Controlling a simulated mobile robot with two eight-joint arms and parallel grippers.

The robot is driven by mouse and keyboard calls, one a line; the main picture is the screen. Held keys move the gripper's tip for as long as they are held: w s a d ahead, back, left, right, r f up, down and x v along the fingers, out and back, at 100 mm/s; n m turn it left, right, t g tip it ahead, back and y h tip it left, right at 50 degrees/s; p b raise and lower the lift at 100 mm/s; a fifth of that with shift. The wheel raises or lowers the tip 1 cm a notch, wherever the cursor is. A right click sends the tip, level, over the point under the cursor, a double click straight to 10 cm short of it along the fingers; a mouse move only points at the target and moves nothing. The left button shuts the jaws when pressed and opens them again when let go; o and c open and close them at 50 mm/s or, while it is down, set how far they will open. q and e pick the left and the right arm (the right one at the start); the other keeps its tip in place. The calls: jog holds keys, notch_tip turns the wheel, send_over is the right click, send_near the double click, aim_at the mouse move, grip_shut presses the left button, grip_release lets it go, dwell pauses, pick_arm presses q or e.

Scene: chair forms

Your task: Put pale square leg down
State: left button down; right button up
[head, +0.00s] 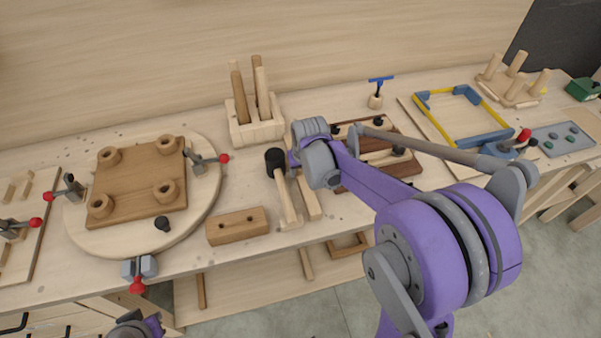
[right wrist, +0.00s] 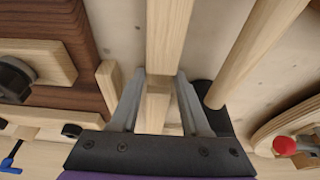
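A pale square leg (head: 309,198) shows in the head view beside the mallet, reaching out from under my right wrist toward the bench's front edge. In the right wrist view the leg (right wrist: 169,35) runs between the two fingers of my right gripper (right wrist: 162,78), which lie against its sides. The leg is at or just above the bench top; I cannot tell if it touches. The right fingers are mostly hidden in the head view. Only a piece of my left arm shows at the bottom left of the head view; its gripper cannot be made out.
A black-headed mallet (head: 286,190) lies close along the leg's left side. A brown board with clamps (head: 412,167) is on the right. A wooden block (head: 237,226), a round board (head: 85,229) with a brown seat, and a box of legs (head: 256,131) stand around.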

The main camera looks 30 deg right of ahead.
grip_shut()
